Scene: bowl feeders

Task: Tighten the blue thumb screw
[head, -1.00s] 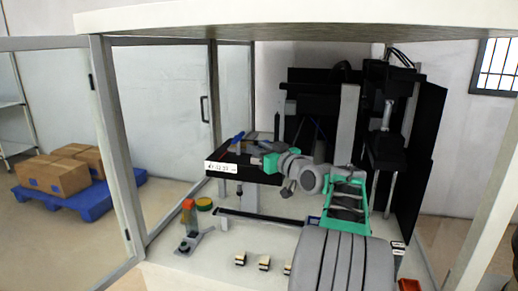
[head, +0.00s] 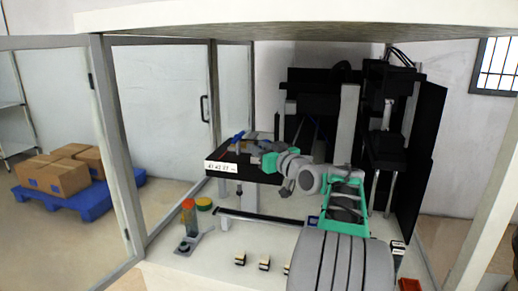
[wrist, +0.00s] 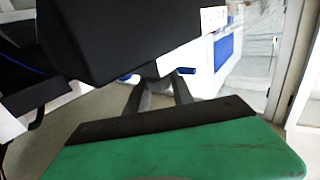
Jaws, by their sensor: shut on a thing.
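The blue thumb screw (head: 238,136) shows in the head view at the left end of the black machine deck, above the white number label (head: 222,166). My gripper (head: 256,148) reaches it from the right, at deck height. In the wrist view the grey fingers of my gripper (wrist: 160,84) converge, with the blue piece of the thumb screw (wrist: 186,71) sticking out to the right of their tips. The fingers are shut on it. The fingertips partly hide the screw, and its seat cannot be made out.
A large black block (wrist: 120,35) hangs close above the fingers in the wrist view. Cabinet posts (head: 118,150) frame the left side.

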